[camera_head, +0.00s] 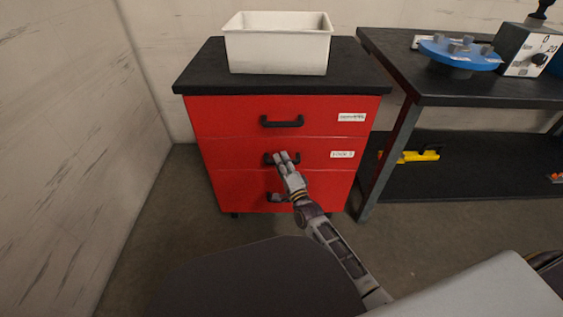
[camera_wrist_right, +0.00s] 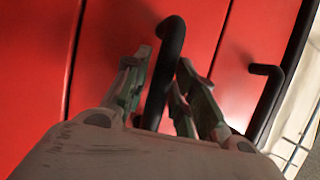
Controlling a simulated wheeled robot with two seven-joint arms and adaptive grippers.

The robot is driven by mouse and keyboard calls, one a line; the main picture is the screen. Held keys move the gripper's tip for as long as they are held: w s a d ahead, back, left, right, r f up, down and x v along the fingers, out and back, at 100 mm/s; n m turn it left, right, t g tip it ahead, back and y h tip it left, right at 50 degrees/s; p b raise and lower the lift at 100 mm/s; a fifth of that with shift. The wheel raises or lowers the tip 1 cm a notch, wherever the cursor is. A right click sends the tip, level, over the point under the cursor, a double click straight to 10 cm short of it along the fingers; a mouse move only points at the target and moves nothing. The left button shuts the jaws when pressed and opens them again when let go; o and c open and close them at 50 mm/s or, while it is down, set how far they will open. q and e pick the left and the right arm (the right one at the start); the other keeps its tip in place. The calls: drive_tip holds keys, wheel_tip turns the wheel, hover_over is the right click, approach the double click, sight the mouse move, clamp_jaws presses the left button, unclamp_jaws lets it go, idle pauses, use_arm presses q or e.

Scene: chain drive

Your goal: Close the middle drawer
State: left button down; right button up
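The red cabinet has three drawers with black handles. The middle drawer (camera_head: 235,153) looks flush with the drawers above and below it; a small gap cannot be ruled out. My right gripper (camera_head: 286,157) is at its black handle (camera_head: 268,160), which it partly covers. In the right wrist view the handle (camera_wrist_right: 170,45) passes between the fingers of my right gripper (camera_wrist_right: 165,72). The fingers stand apart on both sides of it, with a small gap visible. My left gripper is not in view.
A white bin (camera_head: 277,50) stands on the cabinet's black top (camera_head: 205,72). The top drawer (camera_head: 225,115) looks shut. A dark workbench (camera_head: 480,92) stands at the right, with a blue disc fixture (camera_head: 460,52) on it and a yellow tool (camera_head: 420,156) on its lower shelf. A wall is at the left.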

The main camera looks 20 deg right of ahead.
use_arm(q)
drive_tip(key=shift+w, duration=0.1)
use_arm(e)
drive_tip(key=v, duration=1.1)
drive_tip(key=shift+s+f, duration=0.15)
drive_tip(key=shift+s, duration=0.15)
drive_tip(key=shift+f, duration=0.1)
idle(0.6)
